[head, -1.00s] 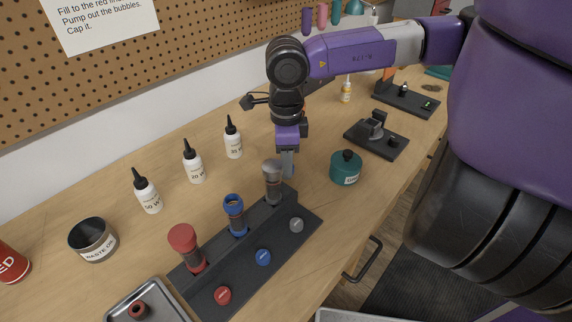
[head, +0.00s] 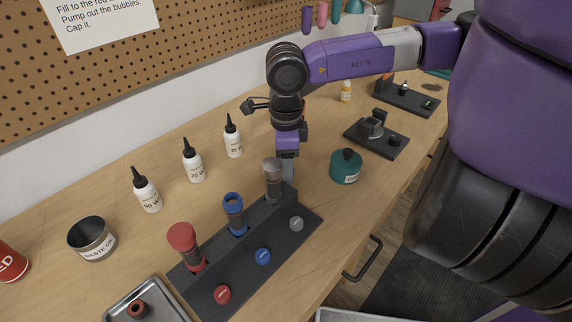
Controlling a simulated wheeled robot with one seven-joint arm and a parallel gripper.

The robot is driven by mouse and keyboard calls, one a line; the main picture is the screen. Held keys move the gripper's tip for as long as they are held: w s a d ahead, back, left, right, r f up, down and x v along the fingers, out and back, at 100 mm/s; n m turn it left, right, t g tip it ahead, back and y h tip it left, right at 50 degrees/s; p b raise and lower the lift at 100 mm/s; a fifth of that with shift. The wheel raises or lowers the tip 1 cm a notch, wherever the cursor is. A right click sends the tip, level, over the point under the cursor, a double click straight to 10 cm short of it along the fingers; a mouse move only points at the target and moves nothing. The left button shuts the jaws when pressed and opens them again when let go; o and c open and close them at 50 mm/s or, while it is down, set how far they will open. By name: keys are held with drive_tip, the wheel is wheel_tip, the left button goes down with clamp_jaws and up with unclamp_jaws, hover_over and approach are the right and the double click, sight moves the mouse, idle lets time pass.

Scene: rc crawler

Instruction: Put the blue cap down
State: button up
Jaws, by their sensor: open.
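The blue cap (head: 263,257) sits on the front ledge of the black rack (head: 300,214), between a red cap (head: 223,295) and a grey cap (head: 296,224). Behind it, a blue-topped cylinder (head: 234,214) stands in the rack with its top open. My gripper (head: 288,170) points down behind the grey-topped cylinder (head: 272,182), away from the blue cap. It is open. Its fingertips are partly hidden by that cylinder, and I see nothing held.
A red-topped cylinder (head: 187,247) stands at the rack's left. A teal pot (head: 345,172) is right of my gripper. White bottles (head: 193,164) line the back. A metal tray (head: 172,296) is at front left. Bare wood lies between the rack and bottles.

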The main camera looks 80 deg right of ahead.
wheel_tip(320, 180, up, 12)
drive_tip(key=shift+r, duration=0.15)
idle(0.4)
idle(0.5)
